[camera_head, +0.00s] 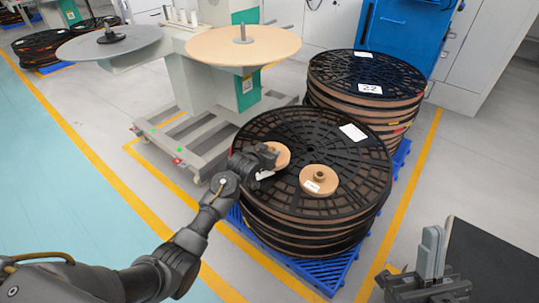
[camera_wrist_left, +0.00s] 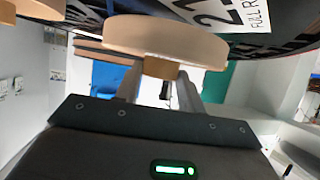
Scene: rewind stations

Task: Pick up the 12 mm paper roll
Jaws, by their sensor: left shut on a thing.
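A tan paper roll (camera_head: 279,155) is at the top of the near reel stack, left of its centre. My left gripper (camera_head: 262,162) reaches it from the left. In the left wrist view, the fingers (camera_wrist_left: 160,88) are shut on the small core under the tan roll (camera_wrist_left: 165,42). I cannot tell whether it touches the reel. A second tan roll (camera_head: 319,179), with a core on top and a small white label, lies to its right. Its label is too small to read, so I cannot tell which is 12 mm. My right gripper (camera_head: 433,252) is at the bottom right, away from the rolls.
The near stack of black reels (camera_head: 350,205) stands on a blue pallet (camera_head: 290,270). Another reel stack (camera_head: 365,75) stands behind it. A rewind machine with a tan disc (camera_head: 215,50) and a grey disc (camera_head: 85,47) is at the back left. The floor left of the stack is clear.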

